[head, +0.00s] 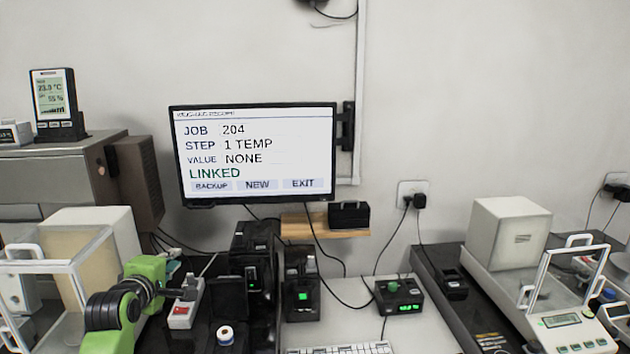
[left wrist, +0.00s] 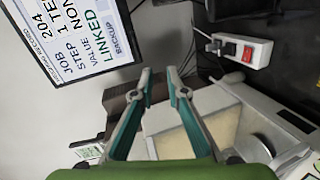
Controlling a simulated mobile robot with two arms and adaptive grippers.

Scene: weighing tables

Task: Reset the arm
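My left arm, green and black, comes in from the lower left of the head view, in front of the left balance (head: 95,225). In the left wrist view my left gripper (left wrist: 159,74) has its two teal-and-grey fingers apart, with nothing held between them. That picture is turned on its side, with the left balance's pale box (left wrist: 185,122) beyond the fingers. In the head view the gripper's fingers are small and hard to make out near the power strip (head: 184,308). My right arm and right gripper are in neither view.
A wall monitor (head: 255,172) reads JOB 204, STEP 1 TEMP, VALUE NONE, LINKED. Dark devices (head: 302,285) and a small box with a green display (head: 400,297) stand mid-table. A keyboard (head: 340,348) lies in front. Another balance (head: 507,235) stands right. Cables hang between wall and table.

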